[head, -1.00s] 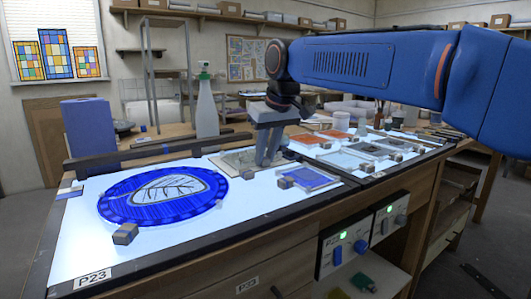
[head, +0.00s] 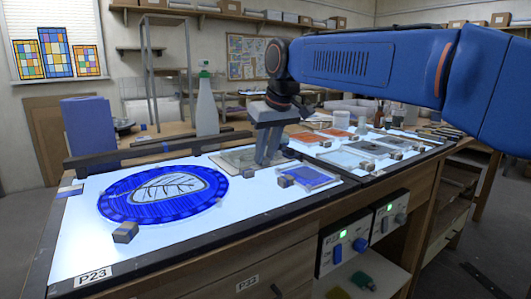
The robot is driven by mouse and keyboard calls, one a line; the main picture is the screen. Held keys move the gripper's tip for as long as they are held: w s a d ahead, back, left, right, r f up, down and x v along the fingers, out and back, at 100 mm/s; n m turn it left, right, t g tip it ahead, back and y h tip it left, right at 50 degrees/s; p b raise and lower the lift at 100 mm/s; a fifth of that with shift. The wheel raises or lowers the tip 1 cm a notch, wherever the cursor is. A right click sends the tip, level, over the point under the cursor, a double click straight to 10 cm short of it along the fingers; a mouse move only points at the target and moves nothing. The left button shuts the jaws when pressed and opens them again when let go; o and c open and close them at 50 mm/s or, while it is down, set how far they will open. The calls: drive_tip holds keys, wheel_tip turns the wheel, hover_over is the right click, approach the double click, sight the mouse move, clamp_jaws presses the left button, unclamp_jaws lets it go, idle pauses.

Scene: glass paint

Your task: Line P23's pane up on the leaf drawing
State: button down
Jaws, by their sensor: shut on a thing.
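A round blue glass pane (head: 113,205) lies flat at the left of the lit table labelled P23. A pale window in its middle shows a leaf drawing (head: 170,188) in dark lines. A pale, brownish pane (head: 228,160) lies at the back of the same table. My gripper (head: 267,162) is over this pane's right part, pointing down with its fingers close together. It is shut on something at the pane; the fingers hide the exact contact. I cannot tell from here what lies under the pale pane.
A small blue pane (head: 318,175) with a grey block lies right of my gripper. Another grey block (head: 125,232) sits at the round pane's front edge. More panes (head: 345,159) cover the right-hand lit table. A spray bottle (head: 207,108) stands behind. The front left lit surface is clear.

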drive_tip(key=shift+f, duration=0.15)
drive_tip(key=c, duration=1.5)
unclamp_jaws()
